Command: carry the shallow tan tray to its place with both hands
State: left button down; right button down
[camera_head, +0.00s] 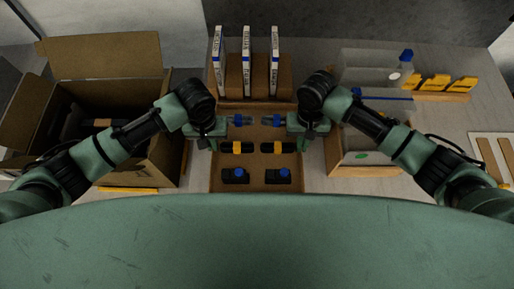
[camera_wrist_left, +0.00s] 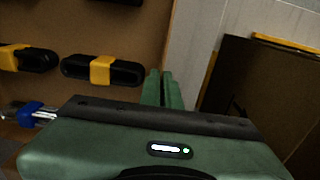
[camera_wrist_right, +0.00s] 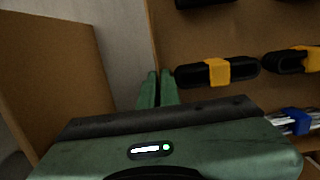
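The shallow tan tray (camera_head: 256,163) lies in the middle of the head view. It holds black pieces with yellow bands (camera_head: 236,147), black pieces with blue knobs (camera_head: 278,176) and silver-and-blue clamps (camera_head: 238,120). My left gripper (camera_wrist_left: 163,76) is at the tray's left edge, its fingers closed together with the tray wall between them. My right gripper (camera_wrist_right: 158,76) is at the right edge in the same way. Both hands hide parts of the side walls. I cannot tell whether the tray rests on the table or is slightly lifted.
An open cardboard box (camera_head: 130,176) stands close on the left. Upright white-spined books or cases (camera_head: 246,60) stand in a brown holder behind the tray. A wooden-edged bin (camera_head: 365,171) is close on the right. Yellow pieces (camera_head: 432,82) sit on a rack at the far right.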

pick_arm(q)
jog(key=shift+w+r, duration=0.1)
jog(key=shift+r, duration=0.05)
pick_arm(e)
jog(key=shift+r, duration=0.1)
